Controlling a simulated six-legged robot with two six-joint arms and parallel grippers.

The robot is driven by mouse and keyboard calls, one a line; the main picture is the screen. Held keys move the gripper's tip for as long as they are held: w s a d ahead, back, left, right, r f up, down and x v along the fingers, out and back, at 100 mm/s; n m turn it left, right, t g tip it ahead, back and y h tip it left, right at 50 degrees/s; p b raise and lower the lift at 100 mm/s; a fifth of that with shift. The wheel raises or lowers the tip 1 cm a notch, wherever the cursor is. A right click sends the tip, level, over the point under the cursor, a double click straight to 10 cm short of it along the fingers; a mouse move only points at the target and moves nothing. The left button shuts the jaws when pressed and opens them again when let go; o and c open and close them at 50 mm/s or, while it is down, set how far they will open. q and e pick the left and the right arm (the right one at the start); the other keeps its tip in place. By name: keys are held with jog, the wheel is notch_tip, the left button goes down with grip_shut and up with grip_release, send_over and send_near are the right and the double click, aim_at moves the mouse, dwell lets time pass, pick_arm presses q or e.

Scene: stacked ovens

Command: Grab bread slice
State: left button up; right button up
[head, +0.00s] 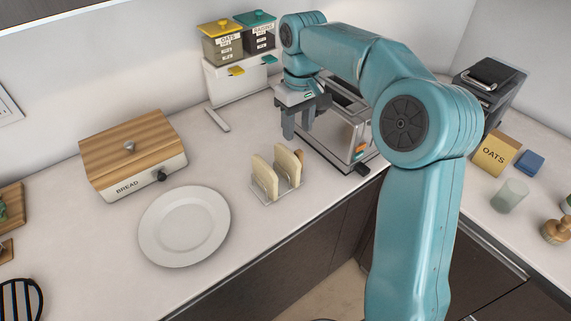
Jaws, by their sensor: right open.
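Two bread slices stand upright in a small rack (267,198) on the counter. The left slice (264,177) and the right slice (288,165) are side by side with a gap between them. My right gripper (298,136) is open and empty, pointing down above and behind the rack, apart from the slices. A small brown thing shows behind the right slice, too hidden to tell. My left gripper is not in view.
A white plate (184,226) lies left of the rack. A wooden-lidded bread box (131,155) stands behind the plate. A toaster-like appliance (333,136) stands right of the rack, close to my gripper. The counter's front edge is near the rack.

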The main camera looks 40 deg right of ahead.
aim_at(294, 157)
jog(key=f, duration=0.6)
jog(key=shift+w+d, duration=0.1)
jog(key=shift+w, duration=0.25)
jog(key=shift+s+f, duration=0.3)
jog(key=shift+s, duration=0.1)
jog(key=f, duration=0.3)
jog(key=w+f, duration=0.1)
jog(key=f, duration=0.1)
jog(key=shift+a+p, duration=0.2)
jog(key=shift+p, duration=0.15)
jog(key=shift+s+f, duration=0.1)
jog(key=shift+s, duration=0.1)
jog(key=shift+a, duration=0.15)
jog(key=shift+w, duration=0.15)
jog(key=c, duration=0.8)
